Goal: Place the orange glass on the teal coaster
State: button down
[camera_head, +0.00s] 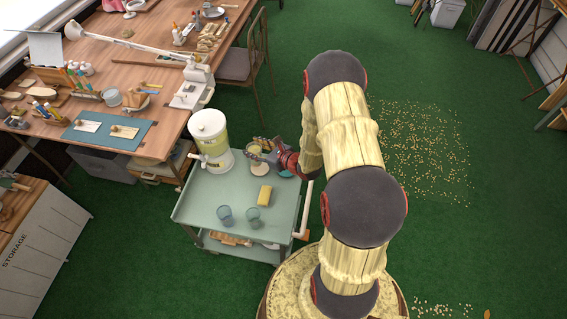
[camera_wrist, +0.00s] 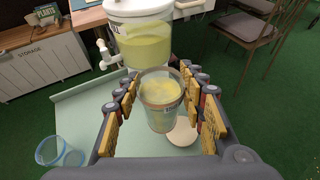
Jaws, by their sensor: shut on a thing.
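My gripper (camera_wrist: 165,100) is shut on a glass (camera_wrist: 161,103) with a pale rim and yellow contents; I cannot tell its own tint as orange. The glass is upright between the fingers, over the cart top, close to the drink dispenser. In the head view the glass (camera_head: 255,148) shows partly behind my gripper (camera_head: 264,153). A round beige coaster (camera_wrist: 183,138) lies on the cart below and right of the glass in the wrist view. In the head view a small teal round thing (camera_head: 286,173), perhaps the teal coaster, shows partly hidden by my gripper and arm.
A white dispenser with yellow liquid (camera_head: 209,138) stands at the cart's back left. The cart's left middle is bare. A cluttered wooden table (camera_head: 150,145) stands behind.

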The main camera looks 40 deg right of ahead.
jog(key=shift+s+d+f+b, duration=0.5)
jog(key=shift+d+f+b, duration=0.55)
jog(key=shift+d+f, duration=1.15)
jog(key=shift+s+d+f+b, duration=0.45)
jog(key=shift+d+f+b, duration=0.65)
jog(key=shift+d+f, duration=1.1)
jog(key=shift+s+d+f+b, duration=0.5)
jog(key=shift+d+f+b, duration=0.55)
jog(key=shift+d+f, duration=1.15)
jog(key=shift+d+r, duration=0.1)
jog(key=c, duration=1.1)
grip_release()
